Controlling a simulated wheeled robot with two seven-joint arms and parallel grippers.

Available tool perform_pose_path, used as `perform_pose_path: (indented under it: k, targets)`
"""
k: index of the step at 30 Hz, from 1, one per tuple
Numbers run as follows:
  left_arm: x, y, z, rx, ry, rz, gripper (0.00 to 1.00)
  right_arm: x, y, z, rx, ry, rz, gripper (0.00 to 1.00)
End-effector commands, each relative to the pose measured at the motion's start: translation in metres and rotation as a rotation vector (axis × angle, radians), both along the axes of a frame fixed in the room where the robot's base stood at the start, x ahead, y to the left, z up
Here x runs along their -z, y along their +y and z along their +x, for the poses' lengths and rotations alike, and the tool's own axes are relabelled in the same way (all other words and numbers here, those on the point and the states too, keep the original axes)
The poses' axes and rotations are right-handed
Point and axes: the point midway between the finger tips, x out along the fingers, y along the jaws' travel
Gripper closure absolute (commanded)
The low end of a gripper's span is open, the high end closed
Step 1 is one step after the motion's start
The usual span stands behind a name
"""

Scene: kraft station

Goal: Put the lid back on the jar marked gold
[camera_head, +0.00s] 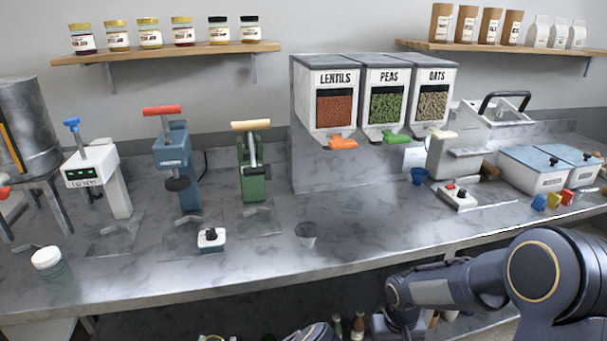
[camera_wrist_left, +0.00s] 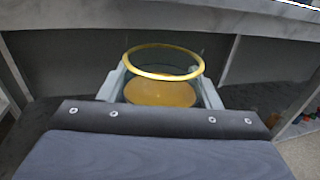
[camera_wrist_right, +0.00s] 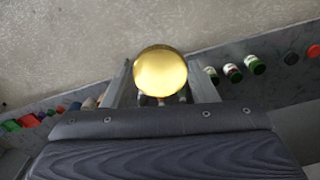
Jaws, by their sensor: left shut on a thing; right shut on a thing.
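My left gripper (camera_wrist_left: 162,84) is shut on an open glass jar (camera_wrist_left: 160,94) with a gold rim and amber contents. The jar's mouth faces the left wrist camera, with no lid on it. My right gripper (camera_wrist_right: 161,84) is shut on a round gold lid (camera_wrist_right: 160,70), seen face-on in the right wrist view. In the head view my right arm reaches in from the lower right, and both grippers are low, mostly cut off by the bottom edge. Any marking on the jar is not readable.
The grey marble counter (camera_head: 360,240) runs across the head view. Lidded jars line the upper left shelf (camera_head: 170,52). Bottles (camera_wrist_right: 232,72) show below.

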Motion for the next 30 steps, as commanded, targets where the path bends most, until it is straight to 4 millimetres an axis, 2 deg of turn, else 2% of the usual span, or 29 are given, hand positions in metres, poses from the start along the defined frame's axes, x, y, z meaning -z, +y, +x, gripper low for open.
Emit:
perform_pose_path:
  k: [10, 14, 17, 27, 30]
  targets:
    - [-0.001, -0.001, 0.001, 0.001, -0.002, 0.001, 0.89, 0.0, 0.0, 0.0, 0.002, 0.0, 0.0, 0.69]
    - [-0.002, -0.009, 0.004, 0.04, -0.004, 0.001, 0.89, 0.0, 0.0, 0.0, 0.002, 0.0, 0.0, 0.69]
    - [-0.003, -0.026, 0.011, 0.114, -0.006, 0.001, 0.89, 0.0, 0.0, 0.0, 0.002, 0.0, 0.0, 0.69]
    - [-0.007, -0.114, 0.043, 0.505, -0.002, 0.011, 0.89, 0.0, 0.0, 0.0, 0.002, 0.0, 0.0, 0.69]
    - [-0.008, -0.132, 0.05, 0.587, -0.001, 0.009, 0.89, 0.0, 0.0, 0.0, 0.002, 0.0, 0.0, 0.69]
